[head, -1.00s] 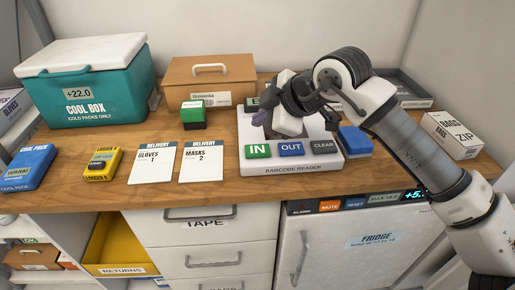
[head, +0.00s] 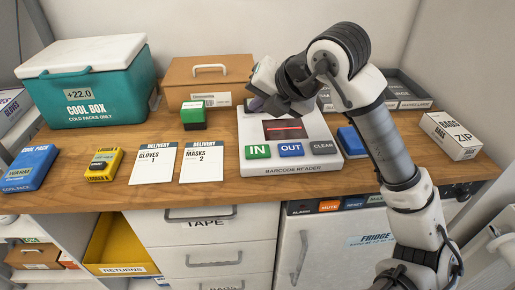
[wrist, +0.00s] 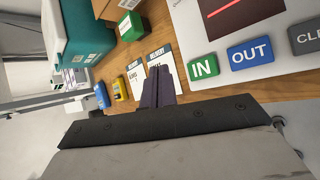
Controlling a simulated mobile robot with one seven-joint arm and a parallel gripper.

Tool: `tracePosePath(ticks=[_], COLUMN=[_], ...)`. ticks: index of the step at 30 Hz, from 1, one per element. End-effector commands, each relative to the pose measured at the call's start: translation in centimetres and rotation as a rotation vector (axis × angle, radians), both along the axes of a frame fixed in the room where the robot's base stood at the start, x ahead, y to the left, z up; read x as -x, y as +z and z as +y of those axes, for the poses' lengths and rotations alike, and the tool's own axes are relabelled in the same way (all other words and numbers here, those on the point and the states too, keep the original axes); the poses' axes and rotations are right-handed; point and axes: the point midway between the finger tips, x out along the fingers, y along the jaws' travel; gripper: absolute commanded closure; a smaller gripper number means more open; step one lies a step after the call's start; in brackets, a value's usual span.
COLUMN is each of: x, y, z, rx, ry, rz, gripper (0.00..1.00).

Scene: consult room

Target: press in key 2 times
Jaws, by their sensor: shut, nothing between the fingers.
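The green IN key (head: 258,152) is at the front left of the white barcode reader (head: 247,129) on the wooden counter. The blue OUT key (head: 291,149) and grey CLEAR key (head: 322,147) sit to its right. The reader's dark window (head: 284,129) shows a red line. My gripper (head: 256,103) is above the back left of the reader, apart from the keys; its fingertips are small and partly hidden in the head view. In the wrist view its dark fingers (wrist: 158,86) are together and empty, left of the IN key (wrist: 203,68).
Two delivery cards, gloves (head: 154,163) and masks (head: 202,162), lie left of the reader. A green box (head: 193,117) stands behind them. A blue block (head: 352,142) is right of the reader. A brown box (head: 209,79) and a cool box (head: 97,92) stand behind.

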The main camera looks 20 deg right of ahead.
Motion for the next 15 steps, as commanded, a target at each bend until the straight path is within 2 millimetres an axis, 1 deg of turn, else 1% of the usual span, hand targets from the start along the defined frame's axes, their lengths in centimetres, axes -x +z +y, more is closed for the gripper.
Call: tracePosePath(ticks=[3,6,15], x=[0.04,0.06,0.07], y=[0.07,0.08,0.06], z=[-0.14,-0.19,-0.21], rx=[0.056,0.076,0.080], ry=[0.051,0.069,0.072], rz=[-0.021,-0.027,-0.027], gripper=[1.00,1.00,1.00])
